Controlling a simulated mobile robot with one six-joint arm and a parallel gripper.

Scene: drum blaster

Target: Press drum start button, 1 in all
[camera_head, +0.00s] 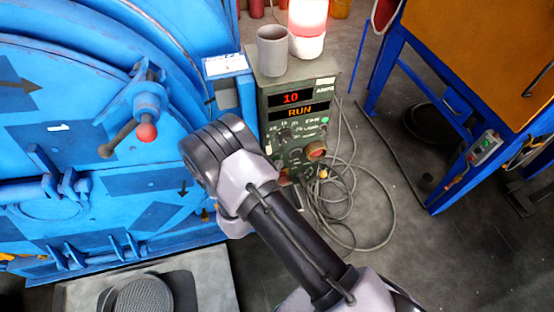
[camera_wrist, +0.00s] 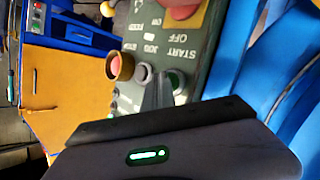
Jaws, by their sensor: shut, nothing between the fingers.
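The drum's green control box (camera_head: 264,110) stands beside the blue drum machine. Its red and amber displays read "10" and "RUN". In the wrist view the panel (camera_wrist: 140,45) appears turned, with the labels "START", "OFF" and "JOG". In the head view my arm hides the fingers and the lower left of the panel.
The blue drum machine (camera_head: 60,110) with a red-knobbed lever (camera_head: 147,131) fills the left. A grey cup (camera_head: 272,50) and a red-and-white lamp (camera_head: 307,25) stand on the box. Coiled cable (camera_head: 375,210) lies on the floor. A blue-and-orange cabinet (camera_head: 490,50) stands right.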

